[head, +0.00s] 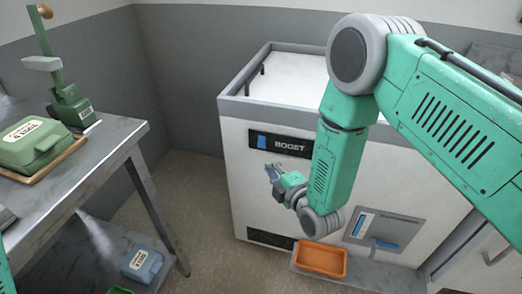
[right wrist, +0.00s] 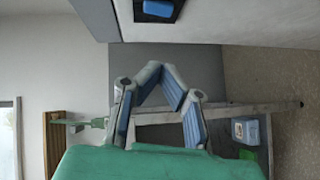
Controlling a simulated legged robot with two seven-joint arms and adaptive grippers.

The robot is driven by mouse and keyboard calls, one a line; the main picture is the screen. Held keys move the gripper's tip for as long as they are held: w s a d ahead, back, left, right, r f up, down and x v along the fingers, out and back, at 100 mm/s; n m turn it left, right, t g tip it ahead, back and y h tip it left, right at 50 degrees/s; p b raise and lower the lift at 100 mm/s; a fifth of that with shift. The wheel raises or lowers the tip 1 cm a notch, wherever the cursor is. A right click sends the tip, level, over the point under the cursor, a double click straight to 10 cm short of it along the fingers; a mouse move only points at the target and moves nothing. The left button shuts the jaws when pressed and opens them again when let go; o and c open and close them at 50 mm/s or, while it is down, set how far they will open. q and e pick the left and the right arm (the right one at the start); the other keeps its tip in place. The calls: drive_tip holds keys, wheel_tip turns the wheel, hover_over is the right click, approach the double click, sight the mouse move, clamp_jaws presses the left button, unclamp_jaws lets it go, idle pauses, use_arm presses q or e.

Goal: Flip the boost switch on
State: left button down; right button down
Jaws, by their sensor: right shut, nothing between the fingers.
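The boost switch (head: 262,141) is a blue rocker at the left end of a black panel labelled BOOST (head: 292,146), on the front of a white and grey machine. In the right wrist view the blue switch (right wrist: 158,8) shows at the top edge, partly cut off. My right gripper (head: 270,170) is below the panel and in front of the machine, apart from the switch. Its fingers (right wrist: 161,74) are shut with their tips together and nothing between them. I cannot tell which way the rocker is tilted. My left gripper is not in view.
An orange tray (head: 320,260) and a panel with a blue-marked lever (head: 385,230) are low on the machine. At left a metal table (head: 105,150) holds a green case (head: 38,145) and a green press (head: 70,105). A blue-grey case (head: 142,262) sits beneath it.

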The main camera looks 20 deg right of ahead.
drive_tip(key=b, duration=0.1)
approach(259, 146)
drive_tip(key=w+a, duration=0.4)
drive_tip(key=w, duration=0.1)
drive_tip(key=d, duration=0.1)
drive_tip(key=w, duration=0.1)
drive_tip(key=shift+w+d+f, duration=0.2)
drive_tip(key=shift+w+f, duration=0.1)
drive_tip(key=shift+w, duration=0.05)
drive_tip(key=shift+w+d, duration=0.25)
drive_tip(key=shift+w, duration=0.05)
drive_tip(key=shift+f+b, duration=0.1)
drive_tip(key=shift+b, duration=0.2)
drive_tip(key=shift+w+f+n+t+b, duration=0.2)
drive_tip(key=shift+f+n+t+b, duration=0.15)
drive_tip(key=shift+b, duration=0.5)
drive_tip(key=shift+w+d+r+p, duration=0.1)
drive_tip(key=shift+d+r+p, duration=0.05)
drive_tip(key=shift+r+p, duration=0.15)
drive_tip(key=shift+f, duration=0.1)
